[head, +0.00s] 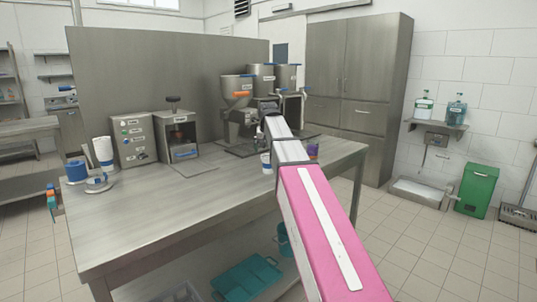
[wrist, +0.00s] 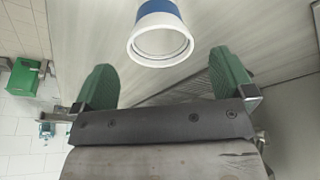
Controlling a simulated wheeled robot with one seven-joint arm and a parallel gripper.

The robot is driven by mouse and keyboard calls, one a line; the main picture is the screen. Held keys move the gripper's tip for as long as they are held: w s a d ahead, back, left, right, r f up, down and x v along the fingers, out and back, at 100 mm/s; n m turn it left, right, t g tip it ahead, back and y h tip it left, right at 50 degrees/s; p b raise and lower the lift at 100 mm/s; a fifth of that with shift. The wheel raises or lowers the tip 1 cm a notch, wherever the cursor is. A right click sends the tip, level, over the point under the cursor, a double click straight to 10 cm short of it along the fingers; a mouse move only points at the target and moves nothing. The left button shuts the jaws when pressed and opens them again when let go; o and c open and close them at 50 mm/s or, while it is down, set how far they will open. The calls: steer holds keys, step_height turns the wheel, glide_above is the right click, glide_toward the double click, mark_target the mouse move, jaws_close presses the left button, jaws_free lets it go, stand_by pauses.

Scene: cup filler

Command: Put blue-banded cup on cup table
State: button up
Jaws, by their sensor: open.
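The blue-banded cup (wrist: 160,35), white-rimmed with a wide blue band, shows in the wrist view with its open mouth toward the camera. It lies beyond the gap between my fingertips. My gripper (wrist: 165,82) is open, with one green finger on each side and nothing between them. In the head view a small white cup with blue on it (head: 266,161) stands on the steel table (head: 190,215), just left of my arm. My fingers are hidden there. I cannot tell which surface is the cup table.
Hopper machines (head: 238,95) stand at the table's back. A steel box with controls (head: 133,138) and a dispenser (head: 180,135) stand further left. A purple cup (head: 313,150) is just right of my arm. The front of the table is clear. A green bin (head: 477,190) stands at right.

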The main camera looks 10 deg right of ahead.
steer(key=v, duration=0.9)
steer(key=shift+r, duration=0.15)
